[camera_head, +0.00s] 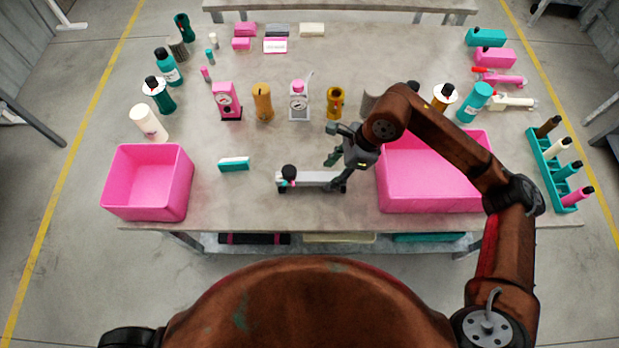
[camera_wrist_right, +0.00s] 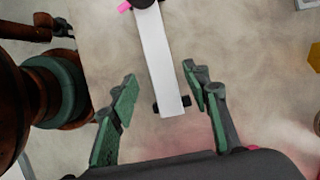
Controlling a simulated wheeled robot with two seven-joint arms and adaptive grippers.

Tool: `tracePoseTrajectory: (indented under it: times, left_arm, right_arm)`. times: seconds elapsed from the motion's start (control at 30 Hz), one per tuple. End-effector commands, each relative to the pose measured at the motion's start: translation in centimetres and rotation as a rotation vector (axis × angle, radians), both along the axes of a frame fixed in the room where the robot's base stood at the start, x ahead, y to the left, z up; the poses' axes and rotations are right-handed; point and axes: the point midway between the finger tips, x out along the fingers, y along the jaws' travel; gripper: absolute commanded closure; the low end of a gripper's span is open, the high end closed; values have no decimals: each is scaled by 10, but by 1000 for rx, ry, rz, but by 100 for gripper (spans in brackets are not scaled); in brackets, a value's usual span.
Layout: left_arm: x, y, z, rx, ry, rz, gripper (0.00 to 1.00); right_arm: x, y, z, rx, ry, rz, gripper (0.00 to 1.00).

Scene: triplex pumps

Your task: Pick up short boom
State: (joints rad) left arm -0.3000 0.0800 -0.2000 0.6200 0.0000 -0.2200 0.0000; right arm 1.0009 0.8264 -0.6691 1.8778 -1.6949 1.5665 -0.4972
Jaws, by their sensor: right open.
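The short boom appears to be the pale grey bar (camera_head: 312,179) lying near the front middle of the table, with a black round knob and a pink bit at its left end. In the right wrist view the bar (camera_wrist_right: 161,62) runs from the top edge down between my fingers, with small dark pieces at its near end. My right gripper (camera_head: 338,160) is at the bar's right end. Its green-padded fingers (camera_wrist_right: 160,76) are spread on both sides of the bar, with a visible gap on each side. My left gripper is not seen.
A large pink bin (camera_head: 440,201) stands just right of the bar, under my right arm. A smaller pink bin (camera_head: 150,206) stands at the front left. A teal and white box (camera_head: 234,164) lies left of the bar. Pump bottles and dispensers, such as a pink one (camera_head: 227,103), stand behind.

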Motion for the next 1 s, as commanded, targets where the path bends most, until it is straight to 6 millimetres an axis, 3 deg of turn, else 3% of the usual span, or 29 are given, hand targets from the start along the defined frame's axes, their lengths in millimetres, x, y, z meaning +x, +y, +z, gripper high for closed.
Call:
tracePoseTrajectory:
  times: [0.2,0.5,1.0]
  left_arm:
    - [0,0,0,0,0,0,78]
    - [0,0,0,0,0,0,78]
    - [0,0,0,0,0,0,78]
  right_arm:
    - [3,12,-27,0,3,1,56]
    - [3,14,-32,0,1,1,56]
    - [3,14,-32,0,1,0,90]
